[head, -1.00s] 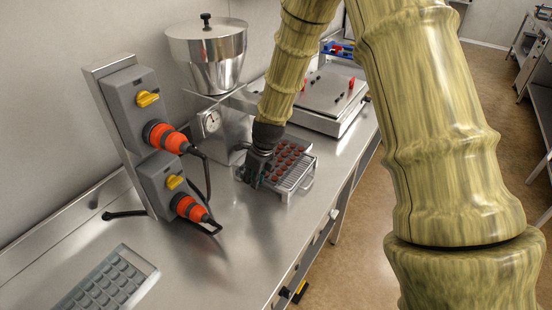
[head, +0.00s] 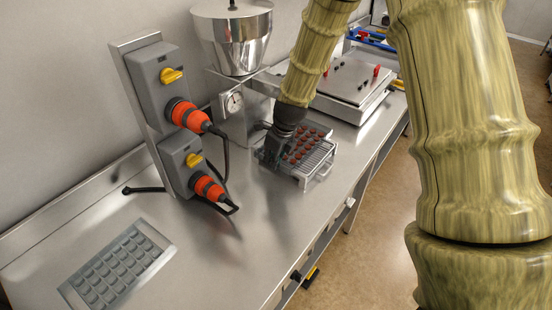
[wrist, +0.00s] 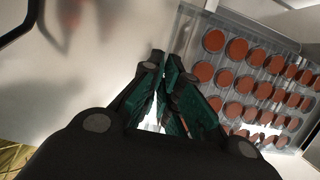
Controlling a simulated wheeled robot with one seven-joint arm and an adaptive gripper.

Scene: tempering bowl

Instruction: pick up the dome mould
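The dome mould (head: 306,146) is a clear tray with rows of round cavities filled brown. It lies on a silver slatted stand on the steel counter, and fills the right side of the wrist view (wrist: 245,70). My gripper (head: 270,158) points down at the mould's left edge. In the wrist view my gripper (wrist: 164,68) has its green-padded fingers drawn nearly together, with the mould's edge running in between the tips. The exact contact is hidden by the fingers. The mould appears level and resting on the stand.
A steel hopper (head: 233,38) with a gauge stands behind the mould. A grey celled tray (head: 118,264) lies front left. The counter between is clear.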

